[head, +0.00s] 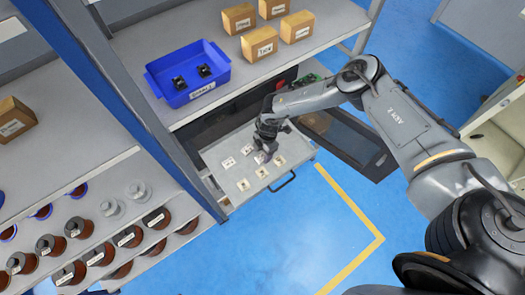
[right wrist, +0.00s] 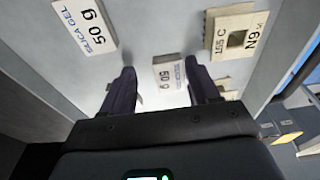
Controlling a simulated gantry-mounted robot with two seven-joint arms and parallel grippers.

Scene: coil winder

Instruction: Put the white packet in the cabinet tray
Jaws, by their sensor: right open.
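A white packet (right wrist: 171,74) marked "50 g" lies on the grey tray floor between the fingers of my right gripper (right wrist: 160,68) in the right wrist view. The right gripper is open, with one finger on each side of the packet; I cannot tell whether they touch it. In the head view the right gripper (head: 265,156) is low over the pulled-out cabinet tray (head: 296,150), which has a dark handle at its front. A second white packet (right wrist: 85,26), marked "silica gel 50 g", lies to the left. My left gripper is not in view.
A pale card with a dark square (right wrist: 235,38) lies right of the packet. Several small pieces share the tray. An open dark door (head: 350,140) stands right of it. A blue bin (head: 187,72) and cardboard boxes (head: 259,43) sit on the shelf above. Spools (head: 80,228) fill the left rack.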

